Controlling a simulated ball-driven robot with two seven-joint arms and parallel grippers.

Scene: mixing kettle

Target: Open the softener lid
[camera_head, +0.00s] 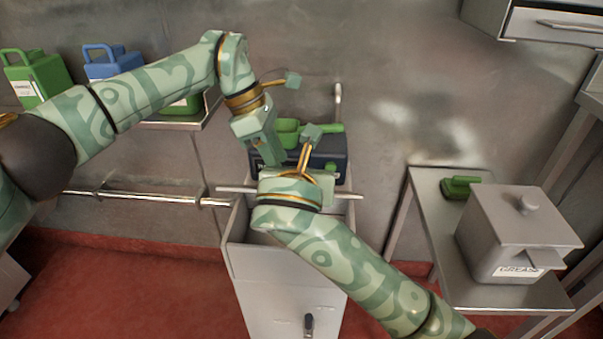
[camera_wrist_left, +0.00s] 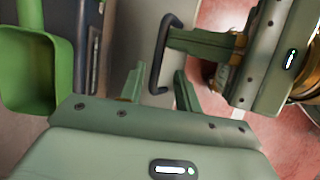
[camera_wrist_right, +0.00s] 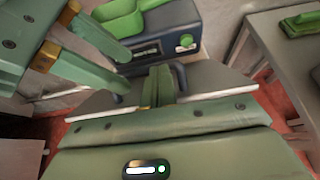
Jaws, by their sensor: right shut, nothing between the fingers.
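A grey bin (camera_head: 290,300) stands on the floor in the middle of the head view; I take it for the softener. Its flat grey lid (camera_wrist_right: 215,82) with dark handles shows in the right wrist view; how far it is raised I cannot tell. One black handle (camera_wrist_left: 160,60) shows in the left wrist view. My left gripper (camera_wrist_left: 158,88) is open, its fingers apart close to that handle's lower end; contact is unclear. My right gripper (camera_wrist_right: 160,84) is shut and empty over the lid, between the handles. In the head view my arms hide much of the lid.
A dark box (camera_wrist_right: 160,45) with a green knob and a green scoop (camera_wrist_left: 28,70) stands behind the bin. A steel table (camera_head: 432,215) on the right holds a grease container (camera_head: 500,235). Green and blue jugs (camera_head: 112,65) stand on the left shelf. A rail (camera_head: 150,198) runs along the wall.

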